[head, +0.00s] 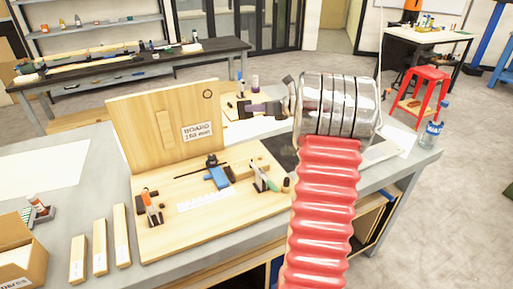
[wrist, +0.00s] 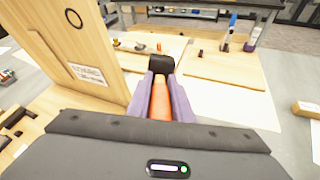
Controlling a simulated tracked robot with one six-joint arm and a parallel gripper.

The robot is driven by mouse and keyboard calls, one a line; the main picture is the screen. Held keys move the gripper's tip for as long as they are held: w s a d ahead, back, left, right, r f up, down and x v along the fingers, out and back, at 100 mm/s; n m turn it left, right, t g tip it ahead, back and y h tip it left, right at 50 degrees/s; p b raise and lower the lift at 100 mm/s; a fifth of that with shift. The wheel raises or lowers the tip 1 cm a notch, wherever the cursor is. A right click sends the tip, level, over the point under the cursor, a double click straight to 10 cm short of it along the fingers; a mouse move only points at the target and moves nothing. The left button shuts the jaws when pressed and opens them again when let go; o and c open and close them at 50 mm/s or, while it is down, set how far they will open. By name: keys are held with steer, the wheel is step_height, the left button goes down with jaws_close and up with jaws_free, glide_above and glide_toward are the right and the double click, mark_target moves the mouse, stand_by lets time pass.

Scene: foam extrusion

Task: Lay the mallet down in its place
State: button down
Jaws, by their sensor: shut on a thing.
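My gripper (wrist: 163,95) shows purple fingers in the wrist view, shut on the orange handle (wrist: 160,104) of the mallet. The mallet's black head (wrist: 161,67) points forward, away from my gripper. In the head view my gripper (head: 258,107) is behind the upright wooden board's right side, with the dark mallet head (head: 243,107) at its left, partly hidden. The mallet appears to be over the bench near a flat wooden board (wrist: 222,68). I cannot tell its height above that board. The mallet's marked place is not clear in either view.
The upright labelled board (head: 160,120) stands close left of my gripper. A wooden tool board (head: 215,215) in front holds a blue tool (head: 217,177), an orange-handled tool (head: 151,205) and pliers (head: 262,178). Wooden strips (head: 100,247) lie at left.

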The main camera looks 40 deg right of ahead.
step_height(320, 180, down, 6)
stand_by(0.5)
steer(key=shift+f, duration=0.15)
steer(key=shift+f, duration=1.8)
steer(key=shift+f, duration=0.5)
steer(key=c, duration=1.6)
jaws_free()
steer(key=shift+f, duration=0.1)
